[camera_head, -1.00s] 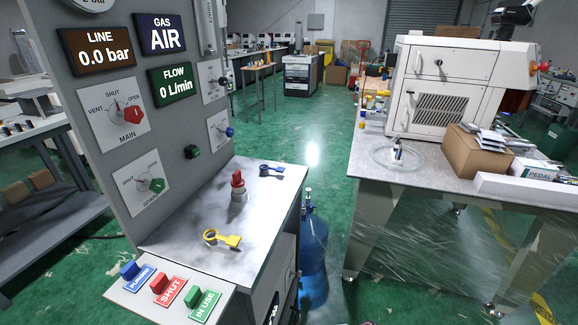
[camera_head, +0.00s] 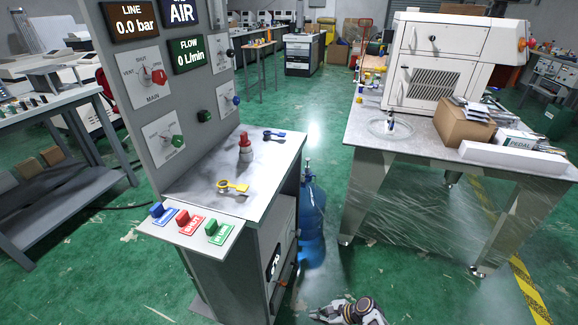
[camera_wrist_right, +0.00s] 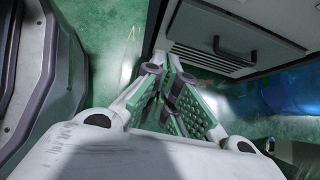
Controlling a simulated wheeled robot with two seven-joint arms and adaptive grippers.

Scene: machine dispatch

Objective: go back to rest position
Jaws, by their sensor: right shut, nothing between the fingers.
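My right gripper (camera_head: 322,314) shows at the bottom edge of the head view, low over the green floor in front of the bench. In the right wrist view the right gripper (camera_wrist_right: 172,88) has its green-padded fingers closed together with nothing between them. The gas panel bench (camera_head: 262,205) stands to the left of the gripper, and a drawer front (camera_wrist_right: 225,42) shows just beyond the fingers in the wrist view. My left gripper is in neither view.
The grey panel (camera_head: 135,85) rises from the bench, which holds a red-topped fitting (camera_head: 245,150) and a yellow key-like part (camera_head: 233,187). A metal table (camera_head: 425,150) is at right.

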